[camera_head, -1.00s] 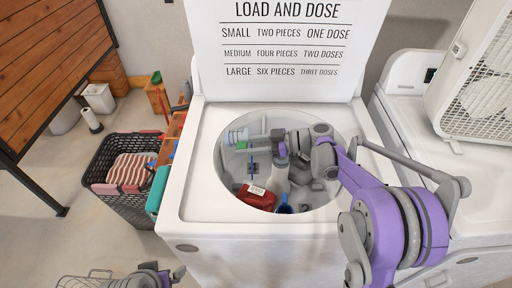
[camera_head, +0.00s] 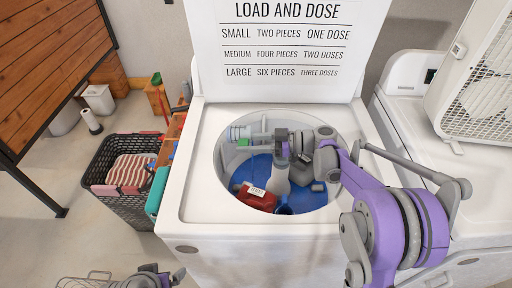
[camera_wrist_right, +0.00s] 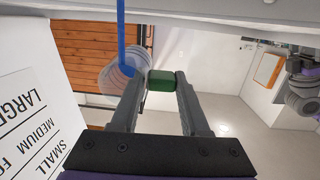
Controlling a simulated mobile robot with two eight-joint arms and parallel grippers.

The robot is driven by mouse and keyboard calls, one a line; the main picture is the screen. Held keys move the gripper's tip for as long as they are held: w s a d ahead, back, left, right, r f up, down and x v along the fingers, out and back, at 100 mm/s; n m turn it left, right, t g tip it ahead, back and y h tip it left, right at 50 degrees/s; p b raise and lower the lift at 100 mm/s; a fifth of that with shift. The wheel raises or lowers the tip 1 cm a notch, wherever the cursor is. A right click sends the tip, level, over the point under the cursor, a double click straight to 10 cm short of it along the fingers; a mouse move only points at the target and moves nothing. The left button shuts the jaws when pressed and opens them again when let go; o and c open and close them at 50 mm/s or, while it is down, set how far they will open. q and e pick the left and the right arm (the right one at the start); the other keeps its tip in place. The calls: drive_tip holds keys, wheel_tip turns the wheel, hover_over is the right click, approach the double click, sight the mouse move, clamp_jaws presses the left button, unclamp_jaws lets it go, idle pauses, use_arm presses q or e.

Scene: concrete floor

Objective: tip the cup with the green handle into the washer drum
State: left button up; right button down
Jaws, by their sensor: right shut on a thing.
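My right gripper (camera_head: 262,140) is shut on the green handle (camera_head: 243,143) of a clear cup (camera_head: 234,134), held over the open washer drum (camera_head: 222,165). In the right wrist view the green handle (camera_wrist_right: 161,81) sits between the fingertips, and the clear cup (camera_wrist_right: 124,75) lies beside them, tipped. A blue stream (camera_wrist_right: 121,35) runs from the cup to the picture's top edge. Blue liquid (camera_head: 262,168) covers much of the drum's bottom. My left gripper (camera_head: 165,279) shows only partly at the bottom edge; its jaws are unclear.
A red item with a white label (camera_head: 258,198) and a dark blue item (camera_head: 284,209) lie in the drum. The raised lid (camera_head: 280,85) stands behind it. A dark laundry basket (camera_head: 125,195) is at left, and a white fan (camera_head: 485,95) stands at right.

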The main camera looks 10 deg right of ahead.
drive_tip(key=shift+d+r+y, duration=0.15)
drive_tip(key=shift+r+y, duration=0.45)
drive_tip(key=shift+r, duration=0.3)
